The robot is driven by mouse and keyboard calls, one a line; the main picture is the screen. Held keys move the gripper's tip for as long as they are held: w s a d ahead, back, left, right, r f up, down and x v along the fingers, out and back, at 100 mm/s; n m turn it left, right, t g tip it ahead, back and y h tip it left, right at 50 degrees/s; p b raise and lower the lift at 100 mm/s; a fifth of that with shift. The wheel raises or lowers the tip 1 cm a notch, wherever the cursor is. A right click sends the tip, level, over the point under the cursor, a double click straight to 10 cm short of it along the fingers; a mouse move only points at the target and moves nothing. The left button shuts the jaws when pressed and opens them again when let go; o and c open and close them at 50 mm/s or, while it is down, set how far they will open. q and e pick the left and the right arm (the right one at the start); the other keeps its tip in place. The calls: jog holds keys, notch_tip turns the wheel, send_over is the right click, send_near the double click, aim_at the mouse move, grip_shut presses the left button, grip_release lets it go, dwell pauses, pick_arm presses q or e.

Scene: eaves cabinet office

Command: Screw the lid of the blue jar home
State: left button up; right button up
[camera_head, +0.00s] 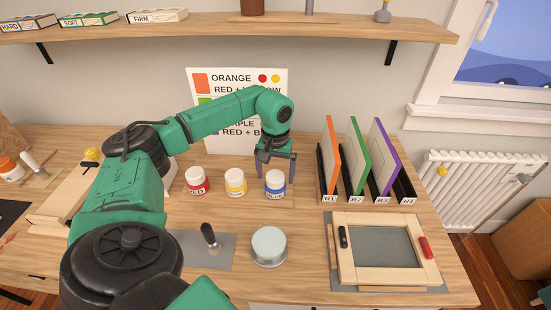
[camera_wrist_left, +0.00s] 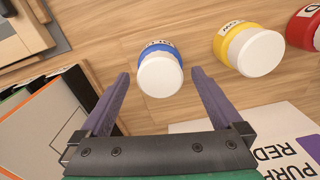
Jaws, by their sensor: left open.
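The blue jar (camera_head: 275,190) stands upright on the desk, at the right end of a row of three jars. Its white lid (camera_head: 275,177) sits on top; I cannot tell how tightly it is seated. My left gripper (camera_head: 276,172) is open, pointing down above and just behind the blue jar. In the left wrist view, the white lid (camera_wrist_left: 160,77) lies between the spread purple fingers (camera_wrist_left: 159,73), with a gap on each side. The blue body (camera_wrist_left: 153,50) shows beyond the lid. My right gripper is not in view.
The yellow jar (camera_head: 235,187) and red jar (camera_head: 197,186) stand close to the left. A rack with coloured panels (camera_head: 358,155) stands to the right. A round pale tin (camera_head: 269,245) and a wooden frame (camera_head: 350,272) are nearer the front. A colour chart (camera_head: 205,72) stands behind.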

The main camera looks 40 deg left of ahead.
pick_arm(q)
jog(key=shift+r+n, duration=0.15)
jog(key=shift+n, duration=0.95)
jog(key=n+p, duration=0.1)
jog(key=n, duration=0.3)
jog(key=shift+n, duration=0.4)
jog(key=n+p, duration=0.1)
jog(key=n, duration=0.7)
jog(key=shift+n+p, duration=0.3)
jog(key=shift+p, duration=0.1)
jog(key=n+p, duration=0.1)
jog(key=n, duration=0.2)
jog(key=shift+n, duration=0.4)
jog(key=n+p, duration=0.1)
jog(key=n, duration=0.3)
jog(key=shift+n, duration=0.4)
jog(key=n+p, duration=0.1)
jog(key=n, duration=0.3)
jog(key=shift+n, duration=1.7)
jog(key=c, duration=1.4)
jog(key=shift+f+m, duration=0.2)
jog(key=shift+m, duration=0.1)
jog(key=shift+c, duration=0.9)
jog(key=shift+f+m+b, duration=0.15)
jog(key=shift+m+b, duration=0.25)
jog(key=shift+m, duration=0.6)
jog(key=m+b, duration=0.1)
jog(key=m, duration=0.3)
jog(key=shift+r+m, duration=0.2)
jog(key=shift+m, duration=0.6)
